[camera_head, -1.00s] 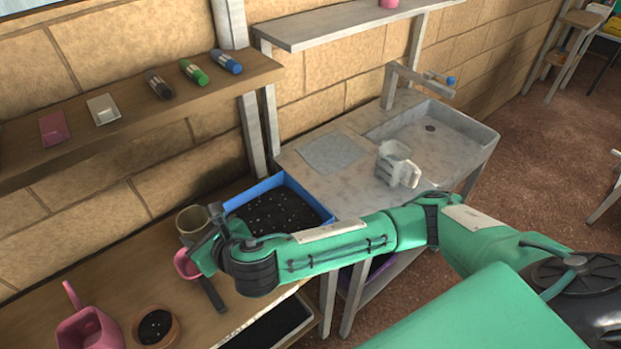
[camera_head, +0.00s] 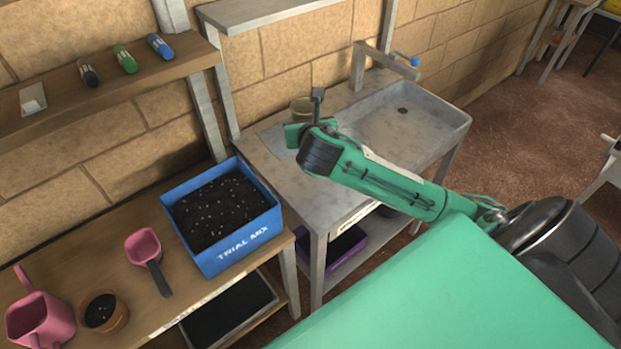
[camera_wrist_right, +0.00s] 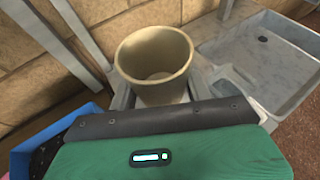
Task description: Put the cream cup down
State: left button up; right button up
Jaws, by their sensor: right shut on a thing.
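The cream cup (camera_head: 302,106) is upright at the end of my right arm, over the back left of the grey sink counter (camera_head: 330,190). My right gripper (camera_head: 306,120) is shut on it; the gripper's body and wrist hide much of the cup in the head view. In the right wrist view the cup (camera_wrist_right: 153,55) is upright and looks empty inside, just beyond the gripper's dark edge. I cannot tell whether its base touches the counter. My left gripper is not in view.
A grey sink basin (camera_head: 440,128) with a tap (camera_head: 385,60) lies right of the cup. A blue box of soil (camera_head: 240,255), a pink scoop (camera_head: 143,246), a small pot (camera_head: 105,313) and a pink watering can (camera_head: 40,318) stand on the wooden bench. A shelf (camera_head: 265,12) hangs above.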

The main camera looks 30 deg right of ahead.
aim_at(308, 183)
notch_tip(308, 183, down, 20)
jog(key=shift+d+r+p, duration=0.1)
jog(key=shift+d+p, duration=0.05)
jog(key=shift+p, duration=0.25)
jog(key=shift+f, duration=0.2)
jog(key=o, duration=1)
jog(key=shift+c, duration=0.2)
jog(key=shift+r, duration=0.2)
jog(key=b+v, duration=0.1)
jog(key=v, duration=1.1)
jog(key=shift+r, duration=0.1)
